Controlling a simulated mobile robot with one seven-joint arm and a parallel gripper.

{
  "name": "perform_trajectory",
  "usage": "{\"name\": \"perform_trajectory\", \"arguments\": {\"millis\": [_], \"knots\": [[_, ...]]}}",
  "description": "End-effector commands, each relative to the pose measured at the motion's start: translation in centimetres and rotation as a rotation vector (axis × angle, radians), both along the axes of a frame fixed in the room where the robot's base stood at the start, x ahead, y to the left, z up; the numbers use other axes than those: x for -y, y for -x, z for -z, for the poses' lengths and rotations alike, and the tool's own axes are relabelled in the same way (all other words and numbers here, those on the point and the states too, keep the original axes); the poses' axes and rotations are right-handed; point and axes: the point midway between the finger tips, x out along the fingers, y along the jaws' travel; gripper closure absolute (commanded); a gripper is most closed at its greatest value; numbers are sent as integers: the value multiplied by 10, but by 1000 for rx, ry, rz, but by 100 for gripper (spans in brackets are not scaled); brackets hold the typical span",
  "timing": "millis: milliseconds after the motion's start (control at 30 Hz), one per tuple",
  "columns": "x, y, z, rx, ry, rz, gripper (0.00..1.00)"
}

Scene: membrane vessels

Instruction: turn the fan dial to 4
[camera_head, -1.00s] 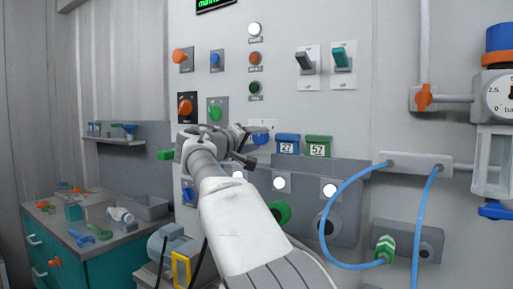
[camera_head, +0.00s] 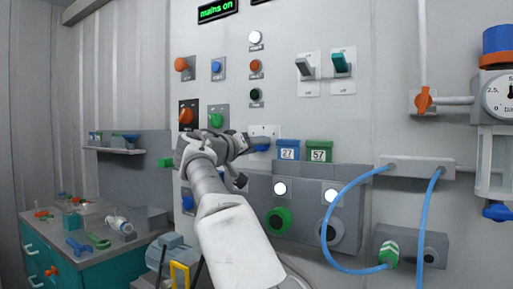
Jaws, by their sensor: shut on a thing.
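A blue dial (camera_head: 262,148) sits on a white marked plate (camera_head: 264,130) on the grey wall panel, and I take it to be the fan dial. Its scale is too small to read, and my gripper hides part of the dial. My gripper (camera_head: 254,142) reaches in from the left, with its fingers at the dial. It is shut on the blue dial. Which number the dial points to cannot be told.
Green (camera_head: 216,120) and orange (camera_head: 186,116) knobs lie close above my wrist. Blue (camera_head: 288,150) and green (camera_head: 318,151) number tags hang just right of the dial. A blue hose (camera_head: 329,213) loops further right. A teal workbench (camera_head: 85,262) stands lower left.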

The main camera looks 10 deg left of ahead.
Motion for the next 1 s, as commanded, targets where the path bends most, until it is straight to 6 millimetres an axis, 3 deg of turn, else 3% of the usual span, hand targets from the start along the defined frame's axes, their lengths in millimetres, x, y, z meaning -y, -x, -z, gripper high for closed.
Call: {"name": "perform_trajectory", "arguments": {"millis": [267,300,433,767,1000], "knots": [[0,0,0,-1,1,1,100],[0,0,0,-1,1,1,43],[0,0,0,-1,1,0,20],[0,1,0,0,1,0,18],[-11,28,2,0,-1,-4,18]]}}
